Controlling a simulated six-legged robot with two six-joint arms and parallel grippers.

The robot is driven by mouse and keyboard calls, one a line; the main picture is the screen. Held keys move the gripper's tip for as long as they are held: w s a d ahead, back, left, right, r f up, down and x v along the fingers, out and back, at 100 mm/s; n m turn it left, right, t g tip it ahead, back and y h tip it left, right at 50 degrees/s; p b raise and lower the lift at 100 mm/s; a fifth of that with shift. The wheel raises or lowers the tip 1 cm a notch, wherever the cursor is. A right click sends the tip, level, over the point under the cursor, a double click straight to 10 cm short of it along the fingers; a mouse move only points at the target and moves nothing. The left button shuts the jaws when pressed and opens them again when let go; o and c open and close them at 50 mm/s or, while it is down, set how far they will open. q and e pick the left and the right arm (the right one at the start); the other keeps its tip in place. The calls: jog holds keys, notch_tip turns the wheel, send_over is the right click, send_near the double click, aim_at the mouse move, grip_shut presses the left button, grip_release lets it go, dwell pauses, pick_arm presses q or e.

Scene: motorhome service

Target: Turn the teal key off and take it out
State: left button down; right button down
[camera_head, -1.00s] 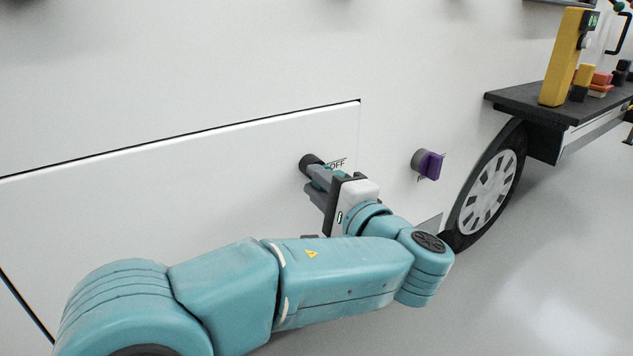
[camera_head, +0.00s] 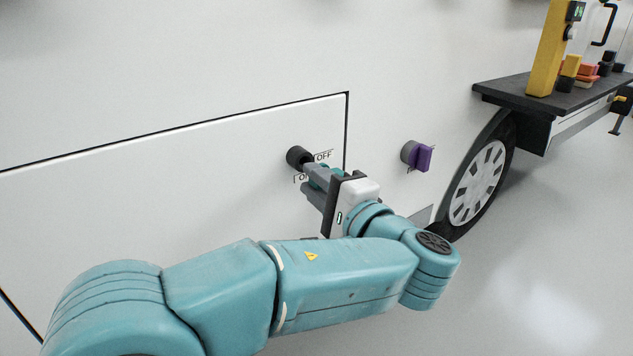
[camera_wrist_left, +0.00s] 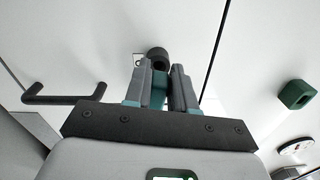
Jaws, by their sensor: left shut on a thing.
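The black round lock (camera_head: 298,156) sits on the white side panel, beside the ON and OFF labels. My left gripper (camera_head: 317,180) is shut on the teal key (camera_head: 325,171), just in front of the lock to its lower right. In the left wrist view the key (camera_wrist_left: 159,91) shows between the two grey fingers (camera_wrist_left: 163,84), with the lock (camera_wrist_left: 158,57) right behind it. The fingers hide much of the key. I cannot tell whether its tip is still inside the lock. My right gripper is not in view.
A purple knob (camera_head: 422,158) on a grey base is on the wall to the right. Beyond it are the wheel (camera_head: 477,183) and a dark shelf (camera_head: 510,94) with a yellow post (camera_head: 548,50). The wrist view also shows a black handle (camera_wrist_left: 62,99) and a green block (camera_wrist_left: 295,95).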

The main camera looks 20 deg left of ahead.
pick_arm(q)
jog(key=v, duration=0.5)
dwell(0.4)
